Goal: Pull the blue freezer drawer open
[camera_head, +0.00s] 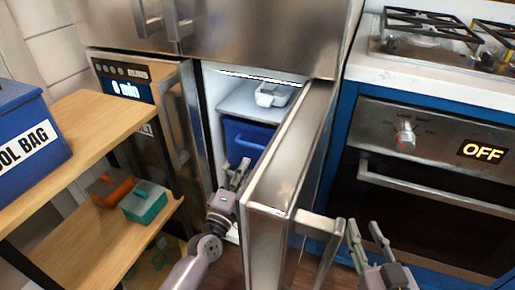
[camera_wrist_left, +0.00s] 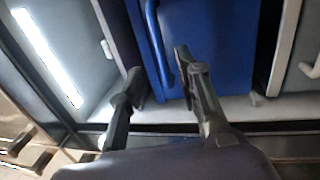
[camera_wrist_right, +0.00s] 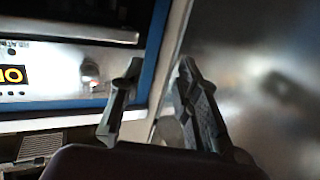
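The blue freezer drawer (camera_head: 246,135) sits inside the open freezer compartment, below a pale shelf. Its front (camera_wrist_left: 225,45) fills the upper middle of the left wrist view, with a blue bar handle (camera_wrist_left: 157,45) on it. My left gripper (camera_head: 240,176) is just in front of the drawer; its fingers (camera_wrist_left: 157,72) are spread, with the handle seen between them and no clear contact. My right gripper (camera_head: 365,230) is open and empty, just right of the freezer door's handle (camera_head: 325,240). It also shows open in the right wrist view (camera_wrist_right: 160,70).
The steel freezer door (camera_head: 288,155) stands open between my grippers. A white container (camera_head: 273,95) sits on the shelf above the drawer. An oven (camera_head: 430,180) is at the right. A wooden shelf unit (camera_head: 85,150) with a blue cool bag (camera_head: 30,140) is at the left.

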